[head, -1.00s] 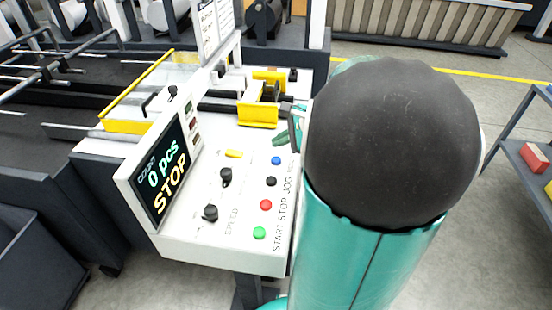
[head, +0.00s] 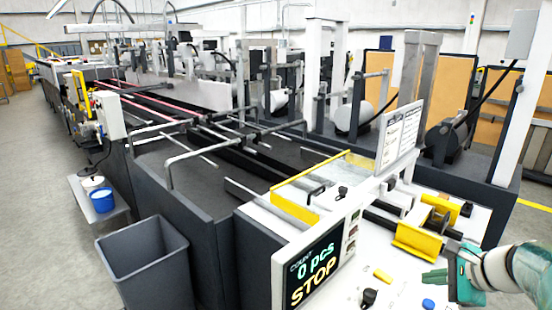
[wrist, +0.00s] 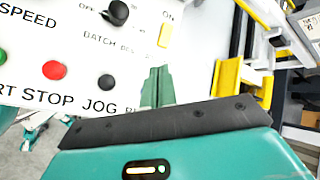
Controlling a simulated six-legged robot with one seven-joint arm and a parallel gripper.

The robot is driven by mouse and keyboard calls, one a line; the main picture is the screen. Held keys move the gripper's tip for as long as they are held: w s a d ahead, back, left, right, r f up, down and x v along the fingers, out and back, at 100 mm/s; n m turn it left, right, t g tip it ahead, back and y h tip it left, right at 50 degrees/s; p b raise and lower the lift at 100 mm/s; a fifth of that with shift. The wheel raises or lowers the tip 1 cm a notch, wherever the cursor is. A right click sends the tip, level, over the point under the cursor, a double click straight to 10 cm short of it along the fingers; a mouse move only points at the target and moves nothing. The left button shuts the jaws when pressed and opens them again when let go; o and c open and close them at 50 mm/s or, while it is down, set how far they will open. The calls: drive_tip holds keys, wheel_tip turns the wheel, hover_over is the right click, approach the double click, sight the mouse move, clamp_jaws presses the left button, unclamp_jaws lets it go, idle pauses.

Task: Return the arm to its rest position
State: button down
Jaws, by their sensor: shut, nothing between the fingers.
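My gripper (head: 432,277) shows at the lower right of the head view, with its green fingers together and empty. It is over the white control panel (head: 395,275) near the yellow bracket (head: 418,240). In the wrist view the shut fingers (wrist: 157,82) point over the panel, beside the black JOG button (wrist: 106,82). The gap between fingertips and panel cannot be judged. The display (head: 318,262) reads 0 pcs and STOP. The red STOP button (wrist: 55,70) is left of the JOG button.
The folder gluer's dark bed with rods (head: 215,150) stretches to the back left. A grey bin (head: 145,265) stands at the lower left, near a blue bucket (head: 102,201) on a stand. A white sign (head: 400,132) rises behind the panel. Open floor lies at the far left.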

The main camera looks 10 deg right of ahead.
drive_tip(key=s+a+r+n+g+h, duration=0.1)
drive_tip(key=s+a+n, duration=0.4)
drive_tip(key=a+n, duration=0.5)
drive_tip(key=s+a+r+n+g+h, duration=0.1)
drive_tip(key=s+a+n, duration=0.4)
drive_tip(key=a+n, duration=0.6)
drive_tip(key=a+r+h, duration=0.1)
drive_tip(key=a, duration=0.2)
drive_tip(key=shift+a+n+g, duration=0.3)
